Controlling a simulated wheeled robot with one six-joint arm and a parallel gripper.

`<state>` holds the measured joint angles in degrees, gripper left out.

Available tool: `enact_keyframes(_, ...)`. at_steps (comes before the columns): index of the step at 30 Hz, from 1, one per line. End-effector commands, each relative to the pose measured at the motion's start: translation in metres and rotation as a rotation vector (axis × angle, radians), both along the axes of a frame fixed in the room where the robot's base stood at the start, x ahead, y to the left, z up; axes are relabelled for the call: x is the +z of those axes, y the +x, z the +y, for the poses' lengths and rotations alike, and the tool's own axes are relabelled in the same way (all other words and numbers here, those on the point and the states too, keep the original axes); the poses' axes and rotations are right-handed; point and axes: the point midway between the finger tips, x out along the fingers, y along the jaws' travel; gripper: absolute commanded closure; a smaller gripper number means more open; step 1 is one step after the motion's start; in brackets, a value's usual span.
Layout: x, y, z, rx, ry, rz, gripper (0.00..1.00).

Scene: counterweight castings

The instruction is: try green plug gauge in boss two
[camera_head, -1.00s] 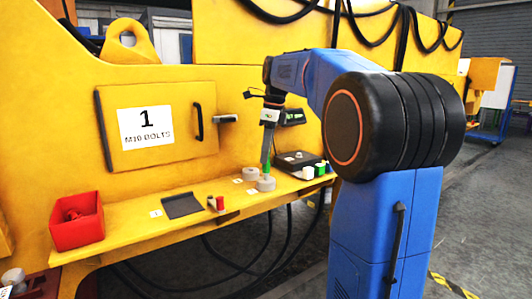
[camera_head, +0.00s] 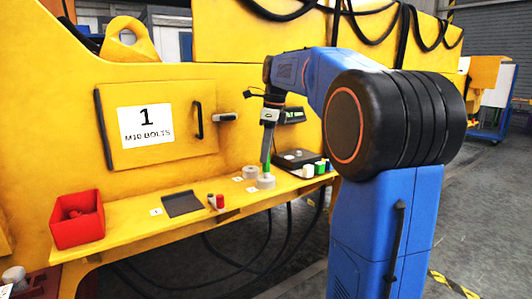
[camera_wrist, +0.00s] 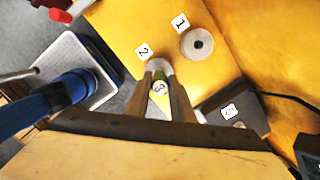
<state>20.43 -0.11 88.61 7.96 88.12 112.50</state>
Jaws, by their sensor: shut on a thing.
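My gripper (camera_head: 267,152) is shut on the green plug gauge (camera_head: 267,168), which is marked 3 on its end in the wrist view (camera_wrist: 160,88). My fingers (camera_wrist: 164,82) flank the gauge. The gauge stands over boss two (camera_head: 266,183), a grey round casting beside the card 2; it also shows partly behind the fingers in the wrist view (camera_wrist: 159,66). The gauge's lower end meets the boss top in the head view; I cannot tell whether it is in the bore. Boss one (camera_wrist: 197,44), with its dark hole visible, sits beside card 1.
A red bin (camera_head: 77,228) stands at the shelf's left end. A dark pad (camera_head: 182,204) and small red and dark cylinders (camera_head: 220,202) lie between it and the bosses.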

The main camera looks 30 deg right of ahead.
Motion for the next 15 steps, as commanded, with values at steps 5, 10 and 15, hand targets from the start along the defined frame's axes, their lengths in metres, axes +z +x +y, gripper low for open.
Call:
enact_keyframes(5,-0.0016,-0.0003,0.0,0.001,0.001,0.004,0.74)
enact_keyframes(10,-0.0012,-0.0002,0.0001,0.0,0.001,0.003,0.57)
enact_keyframes(15,-0.0009,-0.0001,0.0,0.0,0.001,0.002,0.57)
